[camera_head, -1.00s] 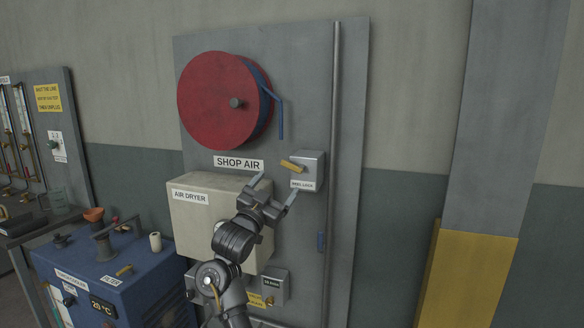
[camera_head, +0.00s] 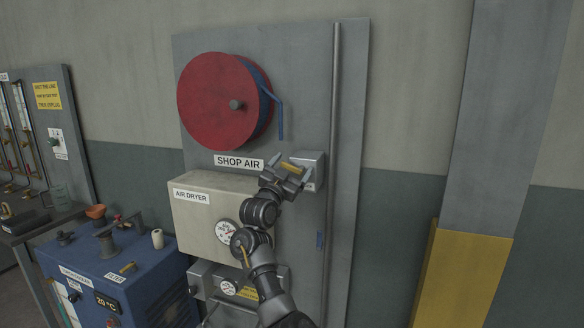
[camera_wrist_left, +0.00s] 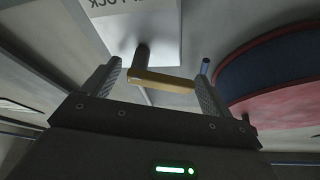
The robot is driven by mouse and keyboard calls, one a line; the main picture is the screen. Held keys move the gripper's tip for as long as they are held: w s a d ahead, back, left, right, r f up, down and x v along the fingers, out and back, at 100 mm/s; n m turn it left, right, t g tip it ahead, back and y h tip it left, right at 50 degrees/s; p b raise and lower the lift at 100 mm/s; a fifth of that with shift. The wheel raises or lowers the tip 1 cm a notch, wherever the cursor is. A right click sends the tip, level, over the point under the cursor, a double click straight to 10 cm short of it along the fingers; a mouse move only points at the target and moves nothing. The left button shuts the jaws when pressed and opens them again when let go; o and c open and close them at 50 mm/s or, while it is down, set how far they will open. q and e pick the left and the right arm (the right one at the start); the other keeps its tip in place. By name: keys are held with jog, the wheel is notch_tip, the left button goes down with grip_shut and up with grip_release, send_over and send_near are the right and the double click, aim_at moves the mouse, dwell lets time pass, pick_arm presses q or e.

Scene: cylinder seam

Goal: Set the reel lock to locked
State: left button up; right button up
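The reel lock is a grey box (camera_head: 313,160) on the panel, right of the SHOP AIR sign, with a yellow lever (camera_head: 291,168). In the left wrist view the lever (camera_wrist_left: 162,78) juts from a dark stem on the box (camera_wrist_left: 150,25), whose label is partly cut off. My left gripper (camera_head: 290,172) is at the lever in the head view. In the wrist view its two fingers (camera_wrist_left: 158,88) stand apart, with the lever lying between them. The left finger has a gap to the lever; the lever's right end is close to the right finger, and contact cannot be told. My right gripper is not in view.
A red hose reel (camera_head: 217,100) hangs above on the panel. The cream air dryer (camera_head: 205,225) is below and left of the lock. A vertical grey pipe (camera_head: 332,120) runs close to the lock's right side. A blue machine (camera_head: 125,290) stands lower left.

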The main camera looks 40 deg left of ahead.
pick_arm(q)
jog(key=c, duration=0.9)
jog(key=shift+c, duration=0.2)
jog(key=shift+m, duration=0.5)
jog(key=m, duration=0.1)
jog(key=m+h, duration=0.1)
jog(key=shift+d+r+m+h, duration=0.1)
jog(key=shift+r+m+h, duration=0.05)
jog(key=shift+m+h, duration=0.15)
jog(key=m, duration=0.1)
jog(key=m+h, duration=0.1)
jog(key=m, duration=0.1)
jog(key=m+g, duration=0.1)
jog(key=shift+w+d+r+m+h, duration=0.15)
jog(key=shift+d+r+m+h, duration=0.1)
jog(key=shift+r+m+h, duration=0.15)
jog(key=m, duration=0.2)
jog(key=m+g+h+p, duration=0.1)
jog(key=m, duration=0.1)
jog(key=shift+w+d+r, duration=0.1)
jog(key=shift+d, duration=0.25)
jog(key=shift+w+d+m+g+h+p, duration=0.15)
jog(key=shift+m+g+p, duration=0.15)
jog(key=shift+m, duration=0.4)
jog(key=shift+s+d+m+g+h+p, duration=0.1)
jog(key=shift+d+m+g+p, duration=0.15)
jog(key=shift+m, duration=0.45)
jog(key=shift+w+d+m+g+h+p, duration=0.15)
jog(key=shift+m+g+p, duration=0.2)
jog(key=shift+m, duration=0.35)
